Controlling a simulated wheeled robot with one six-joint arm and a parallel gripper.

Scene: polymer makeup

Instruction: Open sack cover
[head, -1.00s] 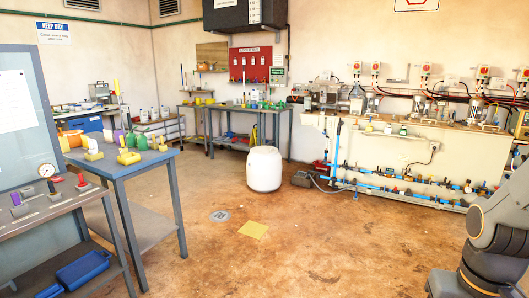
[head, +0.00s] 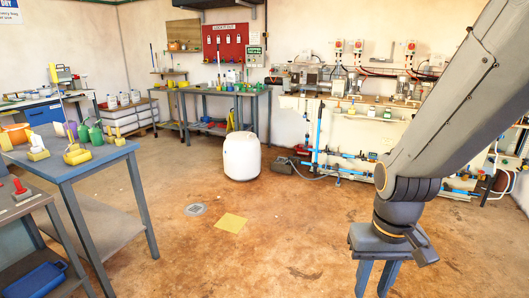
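A pale stack (head: 128,117) on a low wooden base stands at the back left, beside a blue cabinet. It may be the sacks, but it is too small to make out a cover on it. Several bottles stand on its top. My gripper (head: 377,280) is at the lower right, at the end of my arm, pointing down. Its two blue-grey fingers look apart, with floor showing between them; their tips reach the bottom edge. It holds nothing that I can see and is far across the room from the stack.
A white drum (head: 241,155) stands mid-floor. A yellow square (head: 230,222) and a floor drain (head: 195,209) lie in front of it. A blue-legged table (head: 95,160) with cans and bottles is at left. A pipework bench (head: 345,125) lines the back.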

